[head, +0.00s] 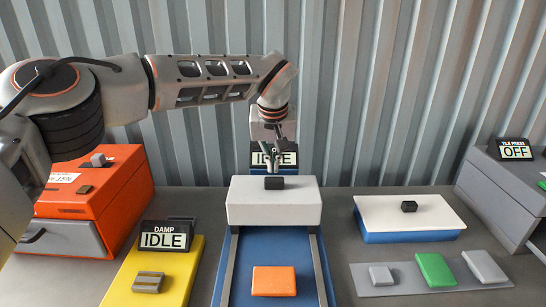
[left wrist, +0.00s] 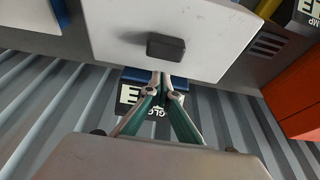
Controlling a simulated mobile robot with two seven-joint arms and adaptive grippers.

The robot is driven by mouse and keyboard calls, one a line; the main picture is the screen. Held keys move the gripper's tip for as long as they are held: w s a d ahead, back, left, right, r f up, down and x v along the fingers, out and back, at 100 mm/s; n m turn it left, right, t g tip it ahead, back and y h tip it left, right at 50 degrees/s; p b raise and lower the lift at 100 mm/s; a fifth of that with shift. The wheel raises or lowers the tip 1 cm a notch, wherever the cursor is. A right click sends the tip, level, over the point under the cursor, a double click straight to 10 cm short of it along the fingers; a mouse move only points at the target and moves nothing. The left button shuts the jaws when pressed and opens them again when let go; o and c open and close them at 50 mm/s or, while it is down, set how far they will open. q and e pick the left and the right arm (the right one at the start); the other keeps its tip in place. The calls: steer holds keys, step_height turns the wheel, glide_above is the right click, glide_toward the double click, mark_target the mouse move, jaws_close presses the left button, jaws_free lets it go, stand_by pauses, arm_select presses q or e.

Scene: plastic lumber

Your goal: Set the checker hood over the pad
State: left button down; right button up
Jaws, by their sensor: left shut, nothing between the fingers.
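The checker hood (head: 274,208) is a white block with a dark knob (head: 275,183) on top. It sits at the back of a blue bed (head: 240,272) between two grey rails. An orange tile (head: 274,281) lies on the bed in front of the hood; no separate pad can be told apart. My left gripper (head: 272,168) is shut and empty, pointing down just behind the knob. In the left wrist view its closed fingertips (left wrist: 161,76) are close to the knob (left wrist: 165,47) on the hood (left wrist: 115,32); contact cannot be told. My right gripper is out of view.
An IDLE sign (head: 259,159) stands behind the hood. Left are an orange machine (head: 115,185) and a yellow damp station (head: 180,262). Right are a white-lidded blue tray (head: 380,212), a strip (head: 400,279) with grey and green tiles, and a grey tile press (head: 490,190). A corrugated wall closes the back.

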arm_select(q)
steer(key=shift+s, duration=1)
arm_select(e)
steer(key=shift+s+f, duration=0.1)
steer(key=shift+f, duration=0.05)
